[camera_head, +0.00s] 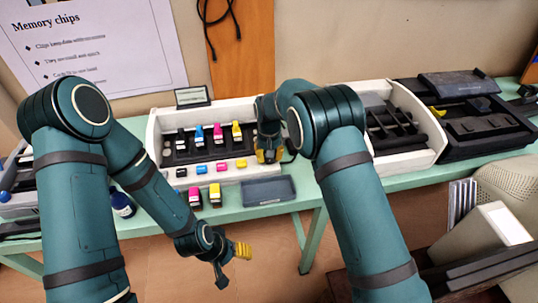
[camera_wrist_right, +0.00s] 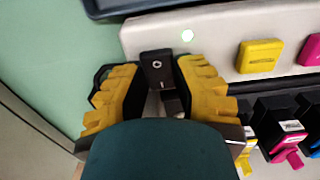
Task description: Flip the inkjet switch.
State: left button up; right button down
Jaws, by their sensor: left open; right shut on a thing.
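The inkjet exhibit is a white panel (camera_head: 225,174) with ink cartridges in a black holder. My right gripper (camera_head: 268,156) is at the panel's right end and hides the switch in the head view. In the right wrist view, the switch (camera_wrist_right: 157,68) is a small black lever with a white ring mark. The yellow fingers of my right gripper (camera_wrist_right: 160,80) stand on either side of it, shut on it. I cannot tell which way the switch is set. My left gripper (camera_head: 232,264) is open and empty, low in front of the table.
Coloured ink blocks (camera_head: 201,169) line the panel's front, and two cartridges (camera_head: 215,194) stand before it. A dark shallow tray (camera_head: 268,191) lies on the green table (camera_head: 240,211) near its front edge. A white-sided exhibit (camera_head: 412,157) and a black open case (camera_head: 490,134) stand to the right.

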jog(key=c, duration=0.7)
grip_release()
jog(key=shift+f, duration=0.15)
notch_tip(320, 180, up, 12)
